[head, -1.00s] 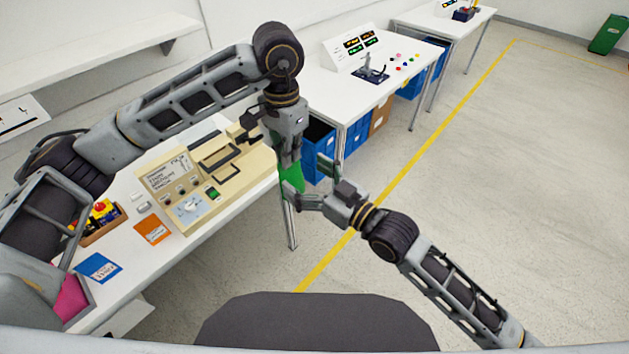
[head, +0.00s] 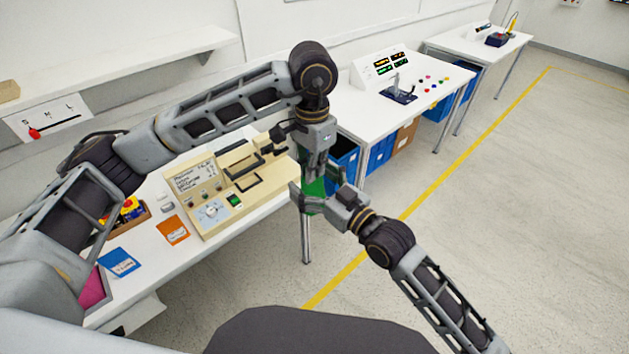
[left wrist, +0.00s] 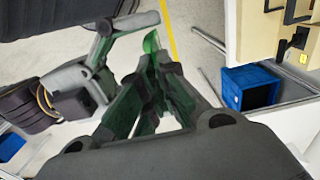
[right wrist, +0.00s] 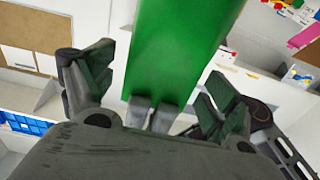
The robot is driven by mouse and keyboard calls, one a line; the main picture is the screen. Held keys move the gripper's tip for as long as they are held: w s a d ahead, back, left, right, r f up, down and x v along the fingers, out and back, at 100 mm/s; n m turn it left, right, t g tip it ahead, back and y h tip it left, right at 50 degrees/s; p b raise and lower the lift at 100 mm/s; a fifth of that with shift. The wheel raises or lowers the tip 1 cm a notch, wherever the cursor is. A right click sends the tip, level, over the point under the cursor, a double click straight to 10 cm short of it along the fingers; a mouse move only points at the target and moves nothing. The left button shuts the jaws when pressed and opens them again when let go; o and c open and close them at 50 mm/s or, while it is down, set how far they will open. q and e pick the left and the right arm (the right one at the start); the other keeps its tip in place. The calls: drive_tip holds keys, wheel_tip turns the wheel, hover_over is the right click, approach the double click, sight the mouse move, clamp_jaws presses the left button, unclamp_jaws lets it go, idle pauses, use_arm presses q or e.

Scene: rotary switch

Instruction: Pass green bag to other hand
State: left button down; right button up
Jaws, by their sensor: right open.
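The green bag (head: 316,186) hangs below my left gripper (head: 314,170), above the floor beside the near table. In the left wrist view the left fingers come together on the bag (left wrist: 151,42). My right gripper (head: 322,196) comes in from the lower right at the bag's height. In the right wrist view the bag (right wrist: 185,50) stands between the two spread fingers of my right gripper (right wrist: 160,78), with gaps at its sides. Its lower part is partly hidden by the grippers in the head view.
The near table holds a beige panel (head: 215,195), an orange card (head: 172,230) and a blue card (head: 119,262). A blue bin (head: 344,155) stands just behind the grippers. Another table (head: 432,97) is farther back. The floor (head: 480,220) to the right is clear.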

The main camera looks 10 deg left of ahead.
drive_tip(key=c, duration=1.2)
use_arm(q)
drive_tip(key=c, duration=1.6)
unclamp_jaws()
use_arm(e)
drive_tip(key=shift+o, duration=0.2)
use_arm(q)
drive_tip(key=shift+o, duration=0.2)
drive_tip(key=shift+r, duration=0.15)
wheel_tip(320, 180, up, 12)
drive_tip(key=shift+f, duration=0.25)
